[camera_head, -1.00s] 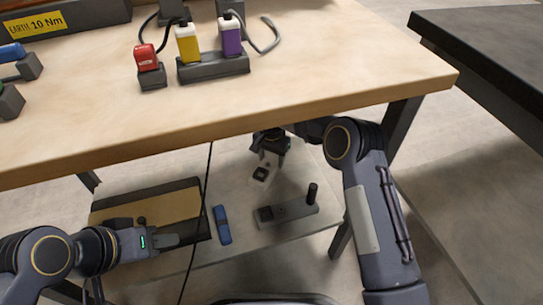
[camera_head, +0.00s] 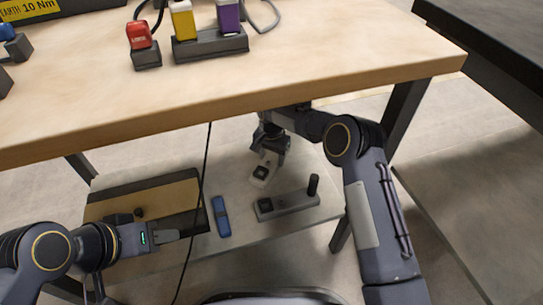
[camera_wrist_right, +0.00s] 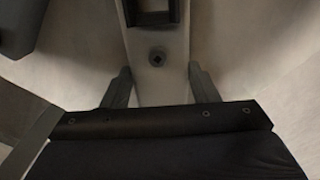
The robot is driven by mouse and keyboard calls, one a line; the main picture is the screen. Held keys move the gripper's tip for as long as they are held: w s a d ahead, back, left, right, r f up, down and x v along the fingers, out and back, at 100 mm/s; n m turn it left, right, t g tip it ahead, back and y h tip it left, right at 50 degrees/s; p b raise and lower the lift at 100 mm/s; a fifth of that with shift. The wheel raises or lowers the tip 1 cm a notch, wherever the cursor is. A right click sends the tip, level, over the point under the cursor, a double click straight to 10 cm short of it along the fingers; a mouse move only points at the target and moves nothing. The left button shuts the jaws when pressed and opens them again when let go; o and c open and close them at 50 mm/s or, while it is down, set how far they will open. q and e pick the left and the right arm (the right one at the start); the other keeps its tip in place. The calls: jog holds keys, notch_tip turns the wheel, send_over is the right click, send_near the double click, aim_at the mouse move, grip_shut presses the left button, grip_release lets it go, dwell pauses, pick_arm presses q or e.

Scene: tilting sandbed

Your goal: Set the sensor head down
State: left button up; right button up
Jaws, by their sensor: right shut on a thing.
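The sensor head, as I take it, is a pale grey piece (camera_head: 261,174) with a dark square on top. It is at or just above the lower shelf (camera_head: 240,168) under the table; I cannot tell whether it touches. My right gripper (camera_head: 270,153) points down from under the table edge and is shut on it.
A grey block with an upright black knob (camera_head: 288,205) lies right of the sensor head on the shelf. A blue bar (camera_head: 221,216) and a tray (camera_head: 158,197) lie left. A black cable (camera_head: 203,165) hangs down. The tabletop (camera_head: 290,75) overhangs the shelf.

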aim_at(271, 159)
jog(key=shift+f, duration=0.45)
jog(key=o, duration=1.3)
jog(key=shift+r, duration=0.1)
notch_tip(271, 159, up, 8)
jog(key=p, duration=0.3)
jog(key=shift+f, duration=0.2)
